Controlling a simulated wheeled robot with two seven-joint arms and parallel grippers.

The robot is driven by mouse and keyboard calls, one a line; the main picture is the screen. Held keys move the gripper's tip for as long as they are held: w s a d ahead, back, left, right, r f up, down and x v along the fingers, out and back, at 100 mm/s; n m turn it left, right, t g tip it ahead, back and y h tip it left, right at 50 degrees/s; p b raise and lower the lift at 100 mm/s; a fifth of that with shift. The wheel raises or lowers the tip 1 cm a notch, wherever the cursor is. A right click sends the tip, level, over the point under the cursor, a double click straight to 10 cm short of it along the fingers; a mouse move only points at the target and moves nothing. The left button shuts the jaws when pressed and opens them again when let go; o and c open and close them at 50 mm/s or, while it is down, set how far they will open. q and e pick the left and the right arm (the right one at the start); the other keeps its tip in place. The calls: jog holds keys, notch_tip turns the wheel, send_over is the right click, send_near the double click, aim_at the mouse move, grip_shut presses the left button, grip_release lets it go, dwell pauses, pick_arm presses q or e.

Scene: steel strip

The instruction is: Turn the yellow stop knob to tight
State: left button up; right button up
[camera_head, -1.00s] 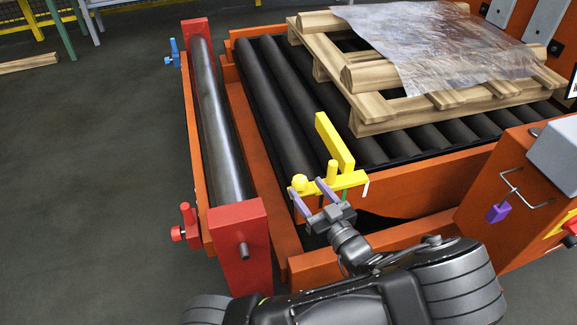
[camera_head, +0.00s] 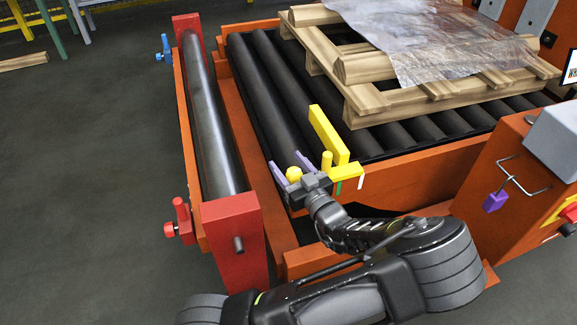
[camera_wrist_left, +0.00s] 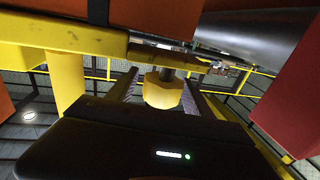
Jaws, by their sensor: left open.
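The yellow stop knob (camera_head: 293,174) sits at the left end of the yellow stop (camera_head: 327,135) on the near edge of the roller conveyor. My left gripper (camera_head: 289,167) is open, with its purple fingers on either side of the knob in the head view. In the left wrist view, the faceted knob (camera_wrist_left: 162,92) hangs on a dark stem between the two spread fingers (camera_wrist_left: 158,92). I cannot tell whether either finger touches it. The gripper body hides part of the stop bar in the head view. My right gripper is not in view.
A wooden pallet (camera_head: 370,107) with clear film (camera_head: 420,45) lies on the black rollers. A steel roller (camera_head: 210,110) in red end blocks (camera_head: 235,225) stands to the left. An orange cabinet (camera_head: 505,180) with a purple-gripped handle is at right. Open floor lies far left.

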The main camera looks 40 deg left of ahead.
pick_arm(q)
jog(key=shift+c, duration=0.3)
grip_shut()
dwell(0.4)
